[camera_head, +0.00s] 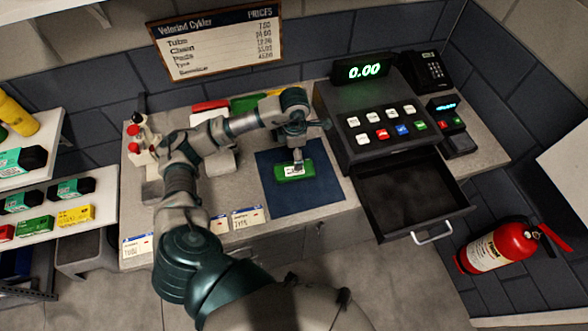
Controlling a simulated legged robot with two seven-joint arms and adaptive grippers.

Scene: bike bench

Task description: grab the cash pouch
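A small green item with a white label (294,172) lies on the dark blue mat on the counter. I cannot tell whether it is the cash pouch, and nothing else in view is clearly a pouch. My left gripper (298,163) points down right at the green item, over its upper edge. The fingers are small and partly merge with the item, so I cannot tell whether they are open or shut on it. My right gripper is not in view.
A cash register (380,115) stands right of the mat, its drawer (412,200) pulled out and dark inside. A card terminal (450,120) and phone (428,72) are beyond. A fire extinguisher (497,247) is at right, stocked shelves (85,215) at left.

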